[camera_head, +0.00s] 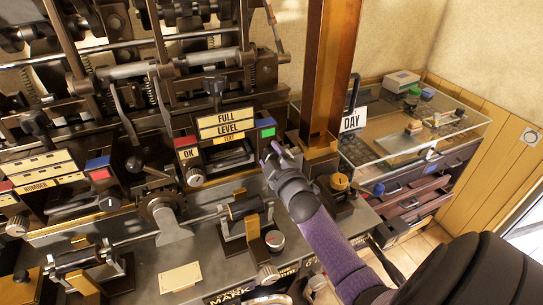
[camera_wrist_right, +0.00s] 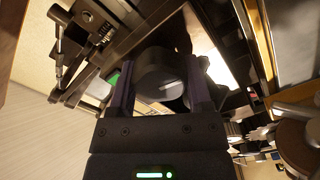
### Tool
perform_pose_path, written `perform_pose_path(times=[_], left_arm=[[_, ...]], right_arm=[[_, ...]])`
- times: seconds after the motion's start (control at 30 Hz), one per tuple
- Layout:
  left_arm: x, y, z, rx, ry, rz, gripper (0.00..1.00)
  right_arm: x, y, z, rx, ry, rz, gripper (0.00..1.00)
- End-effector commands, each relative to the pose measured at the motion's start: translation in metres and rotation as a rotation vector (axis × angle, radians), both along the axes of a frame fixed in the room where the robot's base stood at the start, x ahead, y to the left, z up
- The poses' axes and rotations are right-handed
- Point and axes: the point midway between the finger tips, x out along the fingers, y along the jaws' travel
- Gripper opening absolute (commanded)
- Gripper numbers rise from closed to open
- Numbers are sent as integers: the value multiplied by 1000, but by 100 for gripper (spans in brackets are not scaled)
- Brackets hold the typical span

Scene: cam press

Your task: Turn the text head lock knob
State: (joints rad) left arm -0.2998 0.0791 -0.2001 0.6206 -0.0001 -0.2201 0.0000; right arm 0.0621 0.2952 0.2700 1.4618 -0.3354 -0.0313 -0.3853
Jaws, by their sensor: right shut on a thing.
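The text head is a dark unit with yellow plates (camera_head: 222,126) reading FULL, LEVEL and TEXT. It stands in the middle of the press in the head view. My right gripper (camera_head: 276,155) is at its lower right side, below a green block (camera_head: 267,133). In the right wrist view, my right gripper (camera_wrist_right: 163,98) is shut on a dark round knob (camera_wrist_right: 155,68), with one finger on each side. A pale line shows on the knob's face. In the head view my fingers and hand hide this knob. My left gripper is not in view.
A brown upright column (camera_head: 327,75) stands just behind and right of my right gripper. A silver knob (camera_head: 195,177) is on the left of the text head. A glass-topped cabinet (camera_head: 455,130) stands at the right.

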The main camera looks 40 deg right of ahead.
Motion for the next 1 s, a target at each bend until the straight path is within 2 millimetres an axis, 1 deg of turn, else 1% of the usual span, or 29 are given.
perform_pose_path(times=[0.27, 0.3, 0.37, 0.4, 0.43, 0.67, 0.77, 0.87, 1.0], left_arm=[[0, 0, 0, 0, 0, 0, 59], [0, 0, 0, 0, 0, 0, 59], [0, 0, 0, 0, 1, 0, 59], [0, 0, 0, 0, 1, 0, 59], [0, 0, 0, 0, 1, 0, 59], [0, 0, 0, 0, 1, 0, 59], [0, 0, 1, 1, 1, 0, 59], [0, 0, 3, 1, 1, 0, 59], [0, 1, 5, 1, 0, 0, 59]], right_arm=[[0, 0, -1, 1, 4, -1, 5], [0, 0, -1, 0, 4, -1, 73], [0, 0, -1, 0, 4, -1, 85], [0, 0, -1, 0, 3, -1, 94], [0, 0, -1, 0, 3, -1, 99], [0, 0, 0, -1, 2, 0, 99], [-4, 1, -1, 0, 2, 0, 99], [-18, 6, -1, 0, 3, 1, 99], [-50, 16, -1, 1, 5, 0, 99]])
